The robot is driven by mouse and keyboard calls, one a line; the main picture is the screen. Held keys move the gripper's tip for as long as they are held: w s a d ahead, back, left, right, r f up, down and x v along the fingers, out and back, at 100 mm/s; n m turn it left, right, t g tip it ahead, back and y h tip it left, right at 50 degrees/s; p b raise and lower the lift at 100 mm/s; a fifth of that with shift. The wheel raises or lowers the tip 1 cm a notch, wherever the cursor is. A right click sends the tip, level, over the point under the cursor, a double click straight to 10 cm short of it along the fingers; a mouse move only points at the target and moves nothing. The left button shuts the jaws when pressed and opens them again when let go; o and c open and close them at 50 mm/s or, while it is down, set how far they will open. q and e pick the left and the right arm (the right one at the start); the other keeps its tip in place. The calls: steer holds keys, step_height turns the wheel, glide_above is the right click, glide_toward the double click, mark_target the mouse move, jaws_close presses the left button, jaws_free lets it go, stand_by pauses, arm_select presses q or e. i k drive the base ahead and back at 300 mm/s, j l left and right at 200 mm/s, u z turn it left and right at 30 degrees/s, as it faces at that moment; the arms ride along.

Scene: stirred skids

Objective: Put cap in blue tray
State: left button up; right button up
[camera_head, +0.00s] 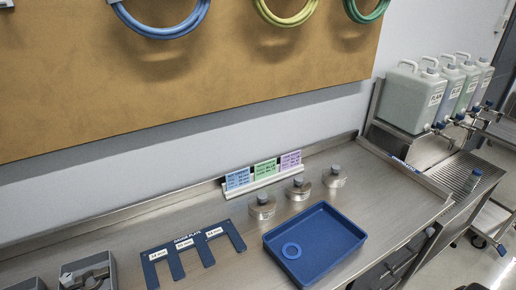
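The blue tray (349,233) lies on the metal bench, right of centre at the front. No loose thing is plainly a cap. Three squat metal pieces with grey-blue tops stand behind the tray: a left one (262,208), a middle one (298,190) and a right one (334,177). I cannot tell whether their tops are caps. Neither of my grippers is in view.
A blue gauge plate (160,253) with open slots lies left of the tray. A grey bin (88,268) holds metal parts at the front left. Coloured cards (265,170) stand at the back. Several labelled jugs (412,98) stand at the right. Hoses hang on the brown board (180,90).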

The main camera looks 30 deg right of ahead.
mark_target(322, 229)
steer(key=z, duration=0.5)
steer(key=i+z, duration=0.1)
steer(key=z, duration=0.35)
steer(key=l+z, duration=0.1)
steer(key=z, duration=0.4)
steer(key=i+z, duration=0.1)
steer(key=z, duration=0.85)
steer(key=i+j, duration=0.05)
steer(key=j, duration=0.05)
